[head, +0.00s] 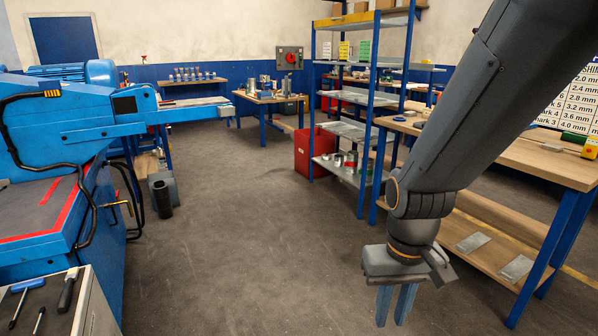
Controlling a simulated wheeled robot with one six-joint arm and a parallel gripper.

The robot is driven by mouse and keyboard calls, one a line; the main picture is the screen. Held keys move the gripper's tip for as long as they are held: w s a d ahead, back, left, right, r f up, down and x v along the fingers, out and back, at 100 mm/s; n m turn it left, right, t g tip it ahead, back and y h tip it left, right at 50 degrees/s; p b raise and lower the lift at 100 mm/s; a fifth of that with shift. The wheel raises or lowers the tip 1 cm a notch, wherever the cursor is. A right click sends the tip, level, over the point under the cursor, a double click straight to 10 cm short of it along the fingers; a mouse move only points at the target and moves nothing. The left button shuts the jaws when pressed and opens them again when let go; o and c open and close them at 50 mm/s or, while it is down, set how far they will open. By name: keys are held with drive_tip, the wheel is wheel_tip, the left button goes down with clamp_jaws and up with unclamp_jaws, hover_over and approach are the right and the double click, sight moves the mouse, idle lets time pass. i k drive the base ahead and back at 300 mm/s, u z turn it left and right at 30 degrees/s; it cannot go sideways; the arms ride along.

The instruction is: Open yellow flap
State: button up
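I cannot make out a clear yellow flap in the head view. My gripper (395,318) hangs at the lower right, pointing down over the floor. Its two fingers show a narrow gap with nothing visible between them. The fingertips are near the bottom edge of the picture.
A blue machine (50,140) fills the left, its arm reaching toward the middle. The blue shelf rack (368,110) and the wooden workbench (540,165) stand on the right. A red bin (303,155) is beside the rack. The grey floor (235,230) in the middle is clear.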

sight(368, 16)
drive_tip(key=z, duration=0.15)
drive_tip(key=i, duration=4)
drive_tip(key=u, duration=0.2)
drive_tip(key=i, duration=1.5)
drive_tip(key=u, duration=0.1)
